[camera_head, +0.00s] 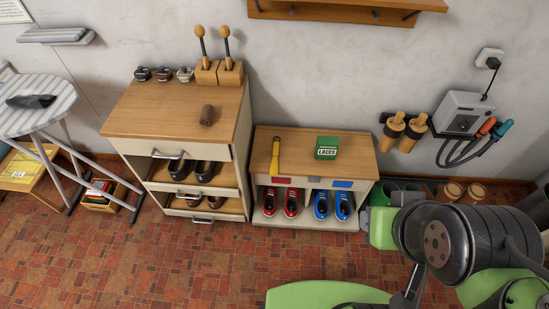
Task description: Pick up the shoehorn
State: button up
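A slim yellow shoehorn (275,156) lies on the wooden top of the low shoe cabinet (346,149), near its left edge. Its long side runs roughly from back to front, and nothing lies on it. My arm fills the lower right corner, well to the right of and nearer than the cabinet. Dark jointed parts at the bottom edge may belong to my gripper, but I cannot make out its fingertips or whether they are open. Nothing of my arm touches the shoehorn.
A green laces box (327,147) stands right of the shoehorn. Red shoes (291,202) and blue shoes (321,204) sit below. A wall machine (462,114) with hoses is at right. Open tiled floor lies in front.

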aim_at(273, 166)
jog(key=i+j+u, duration=0.1)
jog(key=i+u, duration=0.15)
jog(key=u, duration=0.2)
jog(key=i+u, duration=0.6)
jog(key=u, duration=0.25)
jog(key=i+l+u, duration=0.15)
jog(key=u, duration=0.25)
jog(key=i+l, duration=0.05)
jog(key=i, duration=0.05)
